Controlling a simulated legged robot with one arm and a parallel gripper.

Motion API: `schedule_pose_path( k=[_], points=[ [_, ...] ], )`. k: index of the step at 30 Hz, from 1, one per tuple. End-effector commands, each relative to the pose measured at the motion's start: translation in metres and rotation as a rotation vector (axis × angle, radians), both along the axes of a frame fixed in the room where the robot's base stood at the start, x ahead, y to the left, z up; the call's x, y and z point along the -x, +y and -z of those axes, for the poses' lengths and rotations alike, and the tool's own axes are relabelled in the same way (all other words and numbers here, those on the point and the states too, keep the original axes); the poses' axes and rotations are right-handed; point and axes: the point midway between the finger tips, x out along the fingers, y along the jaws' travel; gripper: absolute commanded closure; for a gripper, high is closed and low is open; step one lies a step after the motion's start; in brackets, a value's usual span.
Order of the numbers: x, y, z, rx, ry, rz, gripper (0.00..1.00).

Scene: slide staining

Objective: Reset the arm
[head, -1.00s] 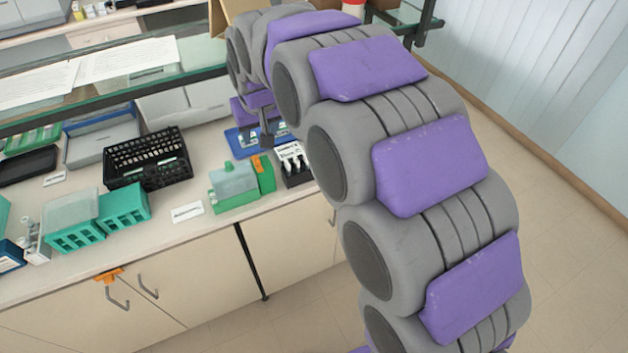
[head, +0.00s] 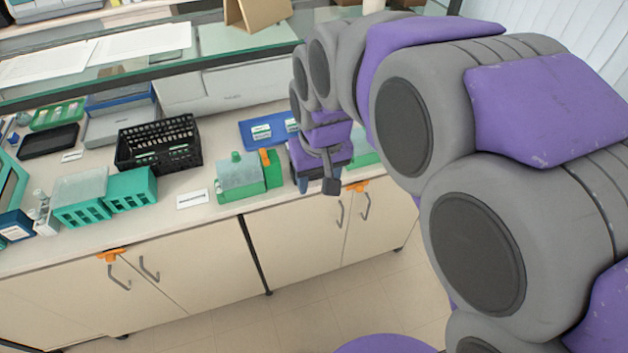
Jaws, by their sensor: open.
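My arm fills the right side of the head view and curves from the lower right up and over toward the bench. My gripper (head: 330,182) hangs at the arm's far end near the bench's front edge, just right of a green and orange slide box (head: 240,177). It looks empty and open, though its fingers are small and partly hidden by the arm. A blue tray (head: 262,133) with small white items lies behind it on the bench.
On the bench (head: 110,230) stand a black rack (head: 158,146), teal staining boxes (head: 130,190), a black tray (head: 48,141) and a white label (head: 192,199). A glass shelf (head: 235,50) spans above the bench. The floor (head: 310,310) in front is clear.

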Motion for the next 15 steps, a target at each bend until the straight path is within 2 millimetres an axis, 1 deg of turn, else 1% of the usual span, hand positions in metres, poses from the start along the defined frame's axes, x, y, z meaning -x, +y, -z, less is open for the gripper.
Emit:
schedule_pose_path(
  k=[3, 6, 15],
  points=[
    [0.0074, -0.0055, 0.0019, 0.004, 0.008, 0.011, 0.47],
    [0.0101, -0.0074, 0.0022, 0.005, 0.011, 0.015, 0.47],
    [0.0108, -0.0079, 0.0024, 0.006, 0.013, 0.016, 0.47]
  ],
)
